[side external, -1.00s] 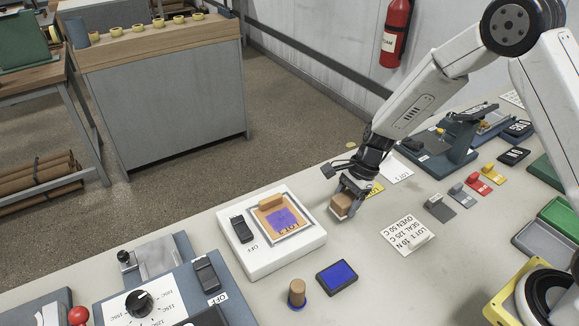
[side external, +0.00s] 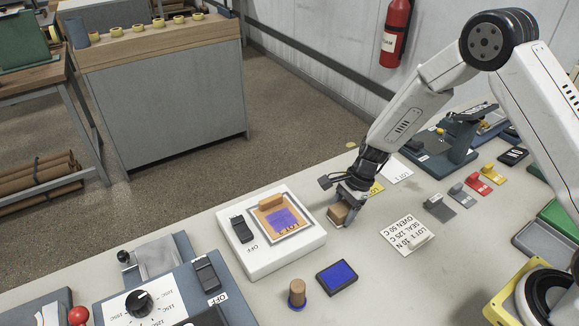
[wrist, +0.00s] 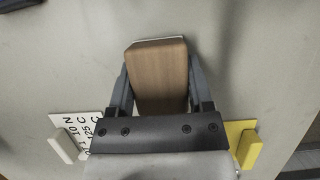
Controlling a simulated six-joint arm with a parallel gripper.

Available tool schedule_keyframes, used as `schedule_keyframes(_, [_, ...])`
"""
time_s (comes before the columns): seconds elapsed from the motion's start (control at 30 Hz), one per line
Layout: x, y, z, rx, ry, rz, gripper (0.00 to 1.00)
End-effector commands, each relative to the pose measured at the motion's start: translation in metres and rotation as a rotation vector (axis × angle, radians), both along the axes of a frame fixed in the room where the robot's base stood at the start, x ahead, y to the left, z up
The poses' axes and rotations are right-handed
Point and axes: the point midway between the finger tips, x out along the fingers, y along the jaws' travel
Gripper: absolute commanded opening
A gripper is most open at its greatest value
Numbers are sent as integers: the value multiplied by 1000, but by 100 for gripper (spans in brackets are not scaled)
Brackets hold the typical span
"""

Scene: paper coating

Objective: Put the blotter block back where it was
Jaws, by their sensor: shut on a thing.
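The blotter block, a wooden block with a pale underside (side external: 338,214), is between the fingers of my gripper (side external: 345,212), just right of the white coating unit. In the wrist view the wooden block (wrist: 158,78) fills the space between both fingers, and a thin white edge shows at its far end. My gripper (wrist: 158,90) is shut on it. The block is at or very near the table top; I cannot tell whether it touches.
The white unit (side external: 310,240) holds an orange sheet with a purple patch (side external: 283,219). A blue ink pad (side external: 337,277) and a round wooden stamp (side external: 297,293) stand in front. A printed card (side external: 407,236) lies to the right. Bare table (side external: 365,250) surrounds the block.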

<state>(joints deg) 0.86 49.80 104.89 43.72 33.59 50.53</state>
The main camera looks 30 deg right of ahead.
Motion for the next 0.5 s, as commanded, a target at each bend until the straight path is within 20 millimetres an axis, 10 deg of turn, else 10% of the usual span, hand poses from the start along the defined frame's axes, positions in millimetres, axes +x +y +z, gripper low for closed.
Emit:
schedule_keyframes(0.07, [0, 0, -2, 0, 0, 0, 11])
schedule_keyframes(0.1, [0, 0, -2, 0, 0, 0, 75])
schedule_keyframes(0.17, [0, 0, -2, 0, 0, 0, 94])
schedule_keyframes(0.5, [0, 0, -1, 0, 0, 0, 100])
